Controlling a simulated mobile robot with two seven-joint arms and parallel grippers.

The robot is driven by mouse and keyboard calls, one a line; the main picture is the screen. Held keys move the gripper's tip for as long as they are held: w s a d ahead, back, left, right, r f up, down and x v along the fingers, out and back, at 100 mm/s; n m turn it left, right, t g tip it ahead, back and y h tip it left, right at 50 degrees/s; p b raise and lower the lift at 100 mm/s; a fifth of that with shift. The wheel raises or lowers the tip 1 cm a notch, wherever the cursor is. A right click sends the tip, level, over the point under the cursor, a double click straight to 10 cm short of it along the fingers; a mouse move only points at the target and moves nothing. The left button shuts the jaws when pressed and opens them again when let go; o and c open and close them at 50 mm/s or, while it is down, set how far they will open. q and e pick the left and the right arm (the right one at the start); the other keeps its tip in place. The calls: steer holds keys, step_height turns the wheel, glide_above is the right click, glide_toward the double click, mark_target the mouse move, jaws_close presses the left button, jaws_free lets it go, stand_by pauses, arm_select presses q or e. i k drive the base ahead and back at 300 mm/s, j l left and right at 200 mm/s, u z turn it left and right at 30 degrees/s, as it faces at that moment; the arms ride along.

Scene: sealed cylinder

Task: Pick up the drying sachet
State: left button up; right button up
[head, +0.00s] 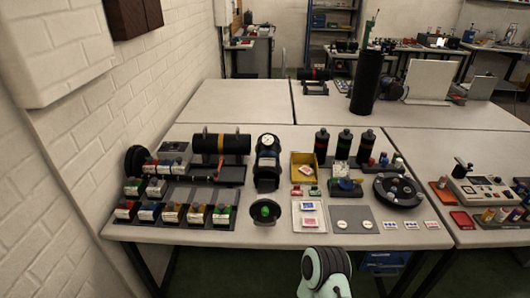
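I cannot tell for sure which small item is the drying sachet. A small white packet with red marks (306,170) lies in the yellow bin (295,177) at the middle of the table. Part of my own arm (326,272) shows at the bottom, in front of the table edge. Neither gripper is in view.
On the table (180,236) stand dark bottles (344,144), a gauge cylinder (267,160), a black horizontal cylinder (221,143), a round black tray (398,190) and rows of labelled blocks (172,212). A white brick wall is on the left.

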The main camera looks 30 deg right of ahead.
mark_target(308, 206)
steer(key=z, duration=1.5)
